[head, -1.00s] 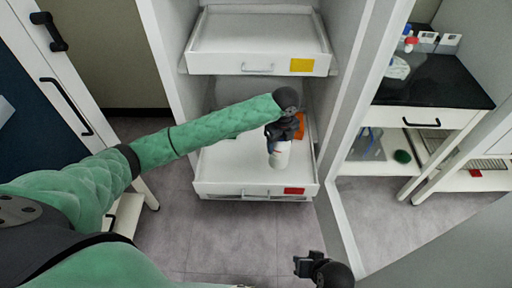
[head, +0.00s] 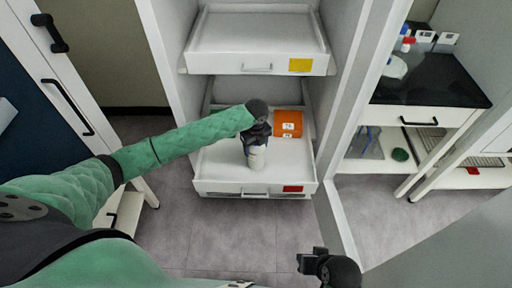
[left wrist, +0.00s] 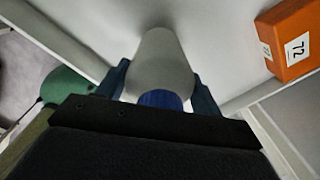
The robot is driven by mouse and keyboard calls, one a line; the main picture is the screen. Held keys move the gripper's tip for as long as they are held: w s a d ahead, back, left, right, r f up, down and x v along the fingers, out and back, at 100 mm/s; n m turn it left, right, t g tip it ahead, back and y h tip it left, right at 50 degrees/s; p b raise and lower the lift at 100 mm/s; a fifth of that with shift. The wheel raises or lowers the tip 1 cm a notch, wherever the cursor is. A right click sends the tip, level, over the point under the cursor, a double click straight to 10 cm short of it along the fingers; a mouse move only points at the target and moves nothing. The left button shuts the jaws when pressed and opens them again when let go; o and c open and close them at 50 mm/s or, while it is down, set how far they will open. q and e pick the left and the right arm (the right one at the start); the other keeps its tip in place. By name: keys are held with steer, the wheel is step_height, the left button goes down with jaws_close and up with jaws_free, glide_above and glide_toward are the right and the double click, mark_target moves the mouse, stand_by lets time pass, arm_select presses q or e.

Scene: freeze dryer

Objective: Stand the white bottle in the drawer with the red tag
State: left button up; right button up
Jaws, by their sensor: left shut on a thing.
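The white bottle (head: 257,160) is upright in or just above the lower drawer (head: 220,165), whose front carries a red tag (head: 293,189). My left gripper (head: 256,146) is shut on the bottle near its top. In the left wrist view the white bottle (left wrist: 163,68) with a blue cap (left wrist: 160,99) sits between the two fingers. I cannot tell whether its base touches the drawer floor. My right gripper (head: 308,262) is low in the head view, away from the drawer; its jaw state is unclear.
An orange box marked 72 (head: 288,123) lies at the drawer's back right; it also shows in the left wrist view (left wrist: 292,40). Above is an open drawer with a yellow tag (head: 301,65). The cabinet's right edge (head: 345,195) stands beside. The drawer's left part is free.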

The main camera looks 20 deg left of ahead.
arm_select(q)
steer(key=shift+f, duration=0.4)
arm_select(e)
steer(key=shift+d, duration=0.3)
steer(key=shift+r, duration=0.1)
arm_select(q)
steer(key=o, duration=1.3)
steer(key=shift+f, duration=0.1)
arm_select(e)
steer(key=shift+a, duration=0.15)
